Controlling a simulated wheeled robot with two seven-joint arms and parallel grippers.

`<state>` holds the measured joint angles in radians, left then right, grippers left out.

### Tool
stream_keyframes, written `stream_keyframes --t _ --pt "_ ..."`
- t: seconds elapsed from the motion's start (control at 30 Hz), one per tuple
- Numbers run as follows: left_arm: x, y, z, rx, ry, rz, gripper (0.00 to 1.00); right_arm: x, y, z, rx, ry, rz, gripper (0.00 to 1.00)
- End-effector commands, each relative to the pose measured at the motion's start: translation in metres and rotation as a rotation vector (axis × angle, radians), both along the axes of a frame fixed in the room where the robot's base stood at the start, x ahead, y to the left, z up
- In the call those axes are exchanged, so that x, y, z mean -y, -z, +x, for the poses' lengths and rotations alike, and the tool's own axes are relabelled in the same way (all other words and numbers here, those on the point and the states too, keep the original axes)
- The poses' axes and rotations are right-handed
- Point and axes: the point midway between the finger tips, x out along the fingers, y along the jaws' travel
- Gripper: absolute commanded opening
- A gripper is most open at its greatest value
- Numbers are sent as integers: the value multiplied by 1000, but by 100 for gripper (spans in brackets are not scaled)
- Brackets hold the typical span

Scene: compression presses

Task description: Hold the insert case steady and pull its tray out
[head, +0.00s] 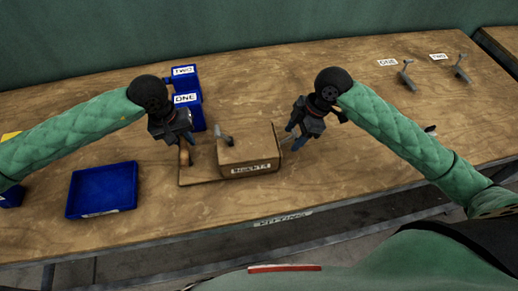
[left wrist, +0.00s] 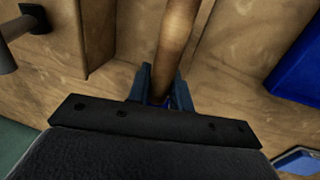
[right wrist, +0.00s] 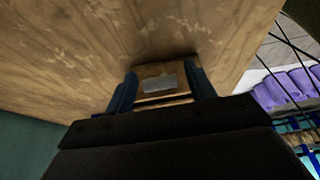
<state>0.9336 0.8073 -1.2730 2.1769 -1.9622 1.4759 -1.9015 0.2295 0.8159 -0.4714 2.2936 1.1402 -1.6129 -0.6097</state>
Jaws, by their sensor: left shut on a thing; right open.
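My right gripper (head: 297,144) is open at the case's right side. In the right wrist view a small wooden end with a grey plate (right wrist: 159,84), apparently the tray's, lies between its fingers. How far the tray stands out is unclear.
A grey metal handle (head: 226,139) sits by the case's left top edge. Blue bins (head: 188,112) labelled ONE and TWO stand behind my left gripper. An empty blue tray (head: 102,190) lies at the left. The table right of the case is largely clear.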

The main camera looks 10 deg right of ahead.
Motion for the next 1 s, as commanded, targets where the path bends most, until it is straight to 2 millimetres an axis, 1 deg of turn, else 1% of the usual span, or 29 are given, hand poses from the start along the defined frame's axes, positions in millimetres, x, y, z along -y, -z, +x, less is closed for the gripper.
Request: stream_keyframes --t 0.2,0.53,0.57,0.6,0.67,0.8,1.0 --pt "0 0 0 0 0 0 0 -5 11 0 0 0 1 55" --pt "0 0 0 0 0 0 0 -6 14 0 0 0 0 55" --pt "0 0 0 0 0 0 0 -6 14 0 0 0 0 53" --pt "0 0 0 0 0 0 0 -6 14 0 0 0 0 45" --pt "0 0 0 0 0 0 0 -6 14 0 0 0 0 33" --pt "0 0 0 0 0 0 0 -6 14 0 0 0 0 5" --pt "0 0 0 0 0 0 0 -6 14 0 1 0 0 5"
